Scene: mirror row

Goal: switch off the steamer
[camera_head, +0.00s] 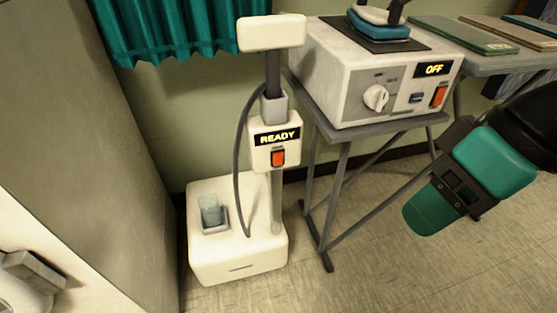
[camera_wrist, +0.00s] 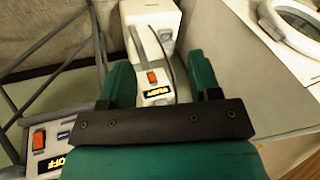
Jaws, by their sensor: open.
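The steamer (camera_head: 237,252) stands on the floor, with a white base, a pole, a grey hose and a white head on top. Its control box (camera_head: 262,145) shows a lit READY display (camera_head: 277,137) above an orange-red switch (camera_head: 279,158). In the wrist view the switch (camera_wrist: 152,77) and the lit display (camera_wrist: 157,91) appear between my two teal fingers, beyond them. My gripper (camera_wrist: 158,62) is open and empty. In the head view my gripper (camera_head: 428,212) is at the right, well apart from the steamer; only part of its fingers shows.
A white iron station (camera_head: 345,85) reading OFF, with a knob and its own orange-red switch (camera_head: 439,96), sits on a grey stand right of the steamer. A teal curtain (camera_head: 180,30) hangs behind. A tall grey panel (camera_head: 95,110) stands left. Floor in front is clear.

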